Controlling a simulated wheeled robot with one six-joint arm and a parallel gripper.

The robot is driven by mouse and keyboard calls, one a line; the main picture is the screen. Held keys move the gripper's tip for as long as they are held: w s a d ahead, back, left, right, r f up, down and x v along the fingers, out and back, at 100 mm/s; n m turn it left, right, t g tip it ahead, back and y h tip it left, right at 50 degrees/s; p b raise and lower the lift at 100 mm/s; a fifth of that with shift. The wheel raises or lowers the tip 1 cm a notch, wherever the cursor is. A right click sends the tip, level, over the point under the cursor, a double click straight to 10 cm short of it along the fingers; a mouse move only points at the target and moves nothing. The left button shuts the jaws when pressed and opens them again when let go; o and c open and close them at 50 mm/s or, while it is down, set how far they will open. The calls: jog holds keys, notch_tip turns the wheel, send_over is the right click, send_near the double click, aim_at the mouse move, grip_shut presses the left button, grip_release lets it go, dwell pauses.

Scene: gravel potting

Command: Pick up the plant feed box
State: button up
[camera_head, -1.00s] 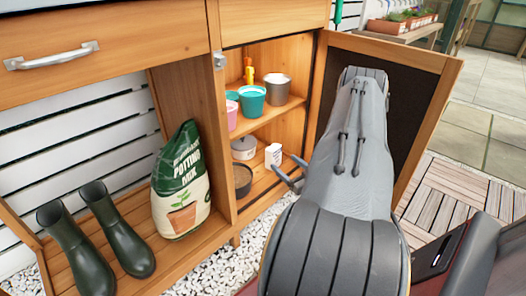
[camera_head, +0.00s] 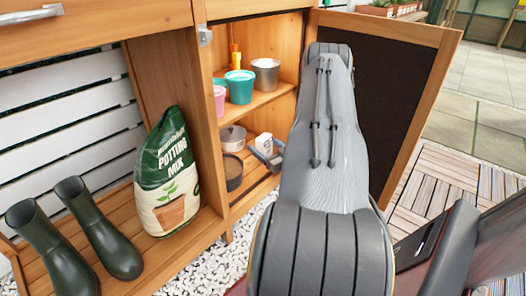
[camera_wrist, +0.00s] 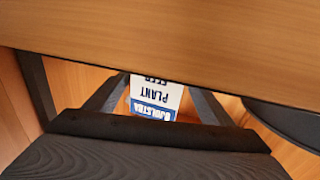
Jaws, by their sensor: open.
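The plant feed box (camera_head: 264,141) is a small white carton on the lower shelf of the open cabinet. In the wrist view the box (camera_wrist: 156,97) shows white and blue with its lettering upside down. My gripper (camera_head: 268,157) reaches into the lower compartment at the box. In the wrist view my gripper (camera_wrist: 158,90) is open, with one finger on each side of the box and gaps visible beside it. The top of the picture of the box is hidden behind a wooden board. Whether either finger touches it I cannot tell.
The upper shelf (camera_head: 262,104) holds a teal pot (camera_head: 240,88), a pink pot and a grey pot (camera_head: 265,74). A dark bowl (camera_head: 233,172) and a lidded pot (camera_head: 232,138) stand left of the box. The open cabinet door (camera_head: 398,110) is right of my arm.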

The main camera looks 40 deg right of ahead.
jog(key=c, duration=1.2)
jog(key=shift+r, duration=0.2)
notch_tip(320, 180, up, 10)
jog(key=p, duration=0.5)
jog(key=shift+f+p, duration=0.15)
jog(key=shift+p, duration=0.2)
